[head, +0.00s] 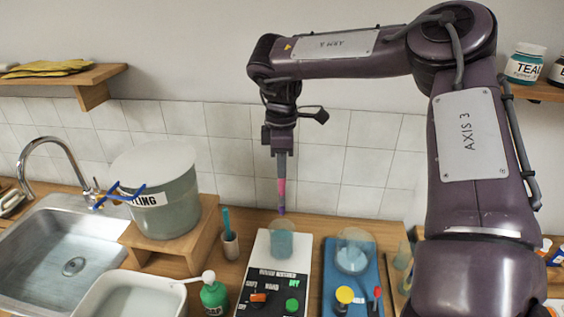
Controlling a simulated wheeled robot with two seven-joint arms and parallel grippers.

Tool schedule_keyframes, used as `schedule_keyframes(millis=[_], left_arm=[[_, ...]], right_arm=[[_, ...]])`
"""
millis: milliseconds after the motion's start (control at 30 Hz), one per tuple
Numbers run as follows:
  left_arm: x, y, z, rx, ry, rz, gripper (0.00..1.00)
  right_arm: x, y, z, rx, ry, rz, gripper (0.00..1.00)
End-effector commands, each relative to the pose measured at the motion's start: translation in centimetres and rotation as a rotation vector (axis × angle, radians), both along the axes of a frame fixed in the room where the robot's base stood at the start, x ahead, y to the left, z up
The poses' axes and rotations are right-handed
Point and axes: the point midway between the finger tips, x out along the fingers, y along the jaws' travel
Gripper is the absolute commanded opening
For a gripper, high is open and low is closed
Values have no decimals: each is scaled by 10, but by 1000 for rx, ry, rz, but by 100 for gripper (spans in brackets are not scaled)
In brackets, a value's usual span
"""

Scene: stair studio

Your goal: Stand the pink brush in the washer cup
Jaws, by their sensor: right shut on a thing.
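The pink brush (282,188) hangs upright, tip down, from my right gripper (281,153), which is shut on its upper end. Its purple tip is just above the rim of a clear cup with bluish content (282,245), which looks like the washer cup. The cup stands on a white unit (259,250) with a black control panel. I cannot tell how far the tip is from the rim in depth. My left gripper is not in view.
A blue unit (330,262) with another clear cup (353,254) stands to the right. A small holder (230,246) with a teal brush, a green pump bottle (214,296) and a large bucket (166,205) on a wooden stand are left. A sink (60,250) is far left.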

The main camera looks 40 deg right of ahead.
Motion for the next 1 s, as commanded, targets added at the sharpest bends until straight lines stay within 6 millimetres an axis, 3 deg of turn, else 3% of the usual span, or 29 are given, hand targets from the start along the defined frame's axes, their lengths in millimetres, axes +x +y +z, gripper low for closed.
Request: schedule_keyframes(millis=[1000], left_arm=[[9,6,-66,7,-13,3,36]], right_arm=[[0,0,-86,0,0,0,0]])
